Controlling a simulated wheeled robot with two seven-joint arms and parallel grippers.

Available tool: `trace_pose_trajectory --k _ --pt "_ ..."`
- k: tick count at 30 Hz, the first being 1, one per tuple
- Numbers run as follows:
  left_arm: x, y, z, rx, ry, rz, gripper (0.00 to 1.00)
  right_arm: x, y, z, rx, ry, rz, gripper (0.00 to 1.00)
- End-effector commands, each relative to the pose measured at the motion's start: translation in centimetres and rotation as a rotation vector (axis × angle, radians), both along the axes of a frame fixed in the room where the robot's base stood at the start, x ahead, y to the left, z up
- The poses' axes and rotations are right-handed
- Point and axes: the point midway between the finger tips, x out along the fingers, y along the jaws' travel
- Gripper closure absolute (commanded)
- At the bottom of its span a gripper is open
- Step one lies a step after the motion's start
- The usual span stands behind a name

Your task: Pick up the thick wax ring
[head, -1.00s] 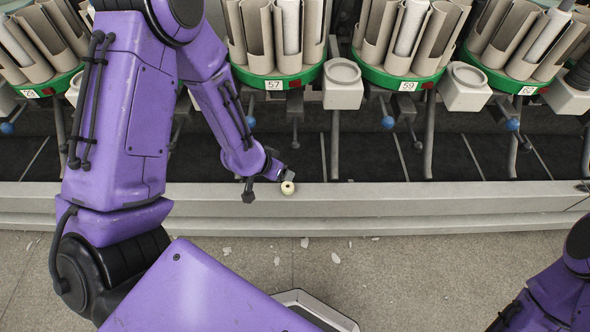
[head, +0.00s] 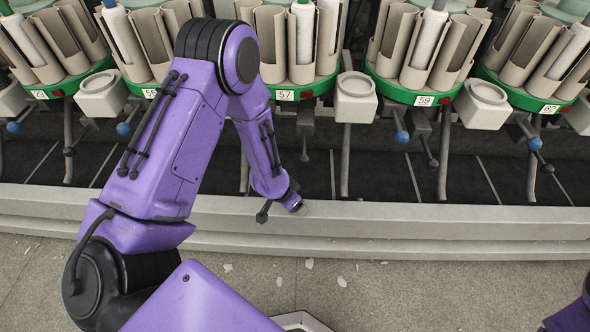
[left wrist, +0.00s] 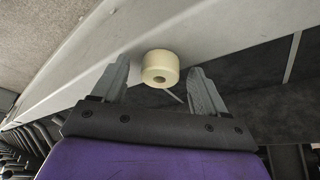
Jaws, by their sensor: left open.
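The thick wax ring (left wrist: 160,68) is a short cream cylinder with a small dark centre hole. In the left wrist view it sits between the tips of my left gripper (left wrist: 158,84), with a visible gap to the finger on each side. The fingers are open. In the head view my left gripper (head: 292,203) is down at the pale ledge (head: 400,218) in front of the machine, and the ring is hidden there. My right gripper is out of view.
Above the ledge stand machine units with green bases (head: 300,92), beige holders and white yarn cones. Pale boxes (head: 355,98) and blue balls (head: 402,136) stick out between them. Small white scraps (head: 309,264) lie on the floor. The ledge right of my gripper is clear.

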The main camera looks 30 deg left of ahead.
Motion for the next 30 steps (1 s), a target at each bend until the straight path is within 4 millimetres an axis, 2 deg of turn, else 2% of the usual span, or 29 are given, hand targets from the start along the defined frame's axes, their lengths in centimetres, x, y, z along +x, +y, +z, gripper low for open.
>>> trace_pose_trajectory --k 2,6,7,8,10,11,17,20,24,26,30 --pt "0.0 0.0 0.1 0.000 0.000 0.000 0.27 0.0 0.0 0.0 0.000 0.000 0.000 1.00" --pt "0.0 0.0 0.1 0.000 0.000 0.000 0.73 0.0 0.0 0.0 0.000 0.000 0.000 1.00" --pt "0.0 0.0 0.1 0.000 0.000 0.000 0.82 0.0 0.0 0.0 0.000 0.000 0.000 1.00" --pt "0.0 0.0 0.1 0.000 0.000 0.000 0.87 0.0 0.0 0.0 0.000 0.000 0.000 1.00" --pt "0.0 0.0 0.1 0.000 0.000 0.000 0.87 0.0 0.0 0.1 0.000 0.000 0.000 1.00" --pt "0.0 0.0 0.1 0.000 0.000 0.000 0.92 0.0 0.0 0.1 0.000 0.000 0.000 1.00" --pt "0.0 0.0 0.3 -0.001 -0.001 0.001 0.92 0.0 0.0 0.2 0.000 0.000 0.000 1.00" --pt "0.0 0.0 1.3 -0.001 -0.001 0.001 0.92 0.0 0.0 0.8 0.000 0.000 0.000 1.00" --pt "0.1 0.0 4.0 0.000 -0.003 0.001 0.92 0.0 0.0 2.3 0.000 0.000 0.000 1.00" --pt "-1.1 -0.6 5.2 0.000 0.001 -0.002 0.92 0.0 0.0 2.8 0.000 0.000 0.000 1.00" --pt "-4.1 -2.1 9.5 0.001 0.000 -0.002 0.92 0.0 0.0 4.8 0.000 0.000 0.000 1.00"
